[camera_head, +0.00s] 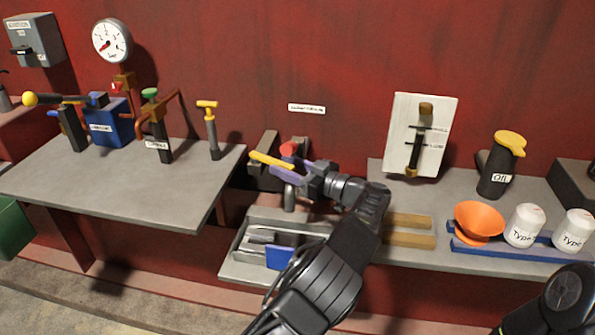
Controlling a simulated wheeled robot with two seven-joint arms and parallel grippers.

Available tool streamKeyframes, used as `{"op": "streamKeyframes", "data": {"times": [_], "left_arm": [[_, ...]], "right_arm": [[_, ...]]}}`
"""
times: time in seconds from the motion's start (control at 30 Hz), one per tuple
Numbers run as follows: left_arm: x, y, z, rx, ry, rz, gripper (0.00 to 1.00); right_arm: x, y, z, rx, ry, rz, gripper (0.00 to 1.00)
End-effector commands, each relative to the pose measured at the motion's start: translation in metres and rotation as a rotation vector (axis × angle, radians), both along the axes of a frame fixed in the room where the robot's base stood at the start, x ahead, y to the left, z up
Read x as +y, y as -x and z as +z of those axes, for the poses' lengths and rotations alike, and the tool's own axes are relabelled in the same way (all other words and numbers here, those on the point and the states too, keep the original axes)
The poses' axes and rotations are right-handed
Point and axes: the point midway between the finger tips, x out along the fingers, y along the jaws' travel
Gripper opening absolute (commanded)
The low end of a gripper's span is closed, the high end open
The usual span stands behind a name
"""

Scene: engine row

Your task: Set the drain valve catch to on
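A valve fitting with a yellow lever (268,159), a red knob (289,149) and dark blocks stands at the back wall in the middle of the view; I take it as the drain valve, but its label (307,108) is too small to read. My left gripper (290,170) is at this fitting, its two purplish fingers apart, close to the lever's right end. I cannot tell whether they touch it. The gripper and arm hide part of the fitting, and I cannot make out the catch. Only part of my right arm shows at the lower right; its gripper is out of view.
Below the fitting is a grey tray (240,262) with a blue block (279,257). The left bench (100,185) carries levers and a blue box (110,128). At right are a white lever panel (419,135), an oil can (495,172), an orange funnel (478,222) and white containers (524,225).

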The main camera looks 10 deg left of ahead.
Motion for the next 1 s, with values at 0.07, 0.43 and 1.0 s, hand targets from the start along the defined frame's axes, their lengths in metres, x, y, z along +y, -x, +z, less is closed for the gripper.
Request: {"op": "streamKeyframes", "data": {"times": [0.07, 0.43, 1.0], "left_arm": [[-0.015, 0.004, 0.000, -0.003, -0.004, -0.006, 0.40], [-0.055, 0.018, 0.000, -0.001, -0.002, -0.002, 0.40], [-0.053, 0.018, -0.001, 0.001, -0.003, 0.000, 0.16]], "right_arm": [[0.000, 0.000, -0.002, 0.000, 0.000, 0.000, 0.36], [0.000, 0.000, -0.003, 0.000, 0.000, 0.000, 0.36], [0.000, 0.000, -0.003, 0.000, 0.000, 0.000, 0.36]]}}
